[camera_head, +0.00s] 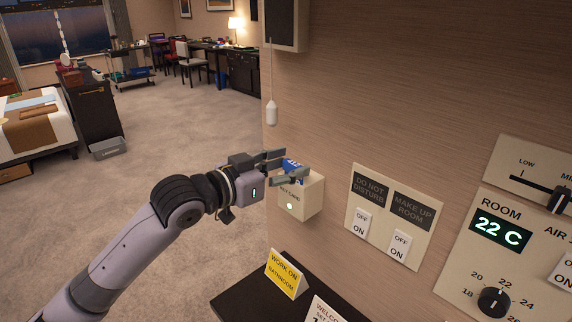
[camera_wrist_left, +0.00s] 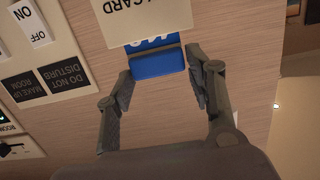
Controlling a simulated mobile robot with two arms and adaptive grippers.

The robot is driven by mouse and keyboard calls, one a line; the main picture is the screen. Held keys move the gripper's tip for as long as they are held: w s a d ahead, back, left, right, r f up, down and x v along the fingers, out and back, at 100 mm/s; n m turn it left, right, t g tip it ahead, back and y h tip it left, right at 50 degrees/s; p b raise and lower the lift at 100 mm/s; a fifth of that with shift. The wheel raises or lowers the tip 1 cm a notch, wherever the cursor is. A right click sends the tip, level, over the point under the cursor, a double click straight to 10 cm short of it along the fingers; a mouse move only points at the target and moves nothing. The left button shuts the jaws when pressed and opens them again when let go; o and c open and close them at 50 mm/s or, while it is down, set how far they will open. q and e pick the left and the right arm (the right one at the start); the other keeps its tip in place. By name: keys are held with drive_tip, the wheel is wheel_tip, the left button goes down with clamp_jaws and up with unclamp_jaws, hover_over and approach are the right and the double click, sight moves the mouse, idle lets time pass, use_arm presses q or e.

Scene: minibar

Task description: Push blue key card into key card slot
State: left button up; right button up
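The key card slot (camera_head: 302,199) is a cream box on the wood-grain wall, with a lit green light on its front. The blue key card (camera_head: 292,164) stands in its top, with part of the card sticking out. In the left wrist view the card (camera_wrist_left: 158,64) shows below the slot box (camera_wrist_left: 150,18), with white lettering near the slot edge. My left gripper (camera_head: 292,164) is at the card, its fingers on either side. In the wrist view the fingers (camera_wrist_left: 160,68) are spread wider than the card, with small gaps visible. My right gripper is not in view.
A switch panel (camera_head: 394,217) and a thermostat panel (camera_head: 497,252) are on the wall to the right. A pull cord handle (camera_head: 272,113) hangs above the gripper. A dark shelf (camera_head: 240,298) with a yellow sign (camera_head: 286,273) is below. Open carpet lies left.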

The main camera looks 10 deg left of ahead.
use_arm(q)
drive_tip(key=o, duration=0.3)
drive_tip(key=shift+v, duration=6)
drive_tip(key=shift+a, duration=0.1)
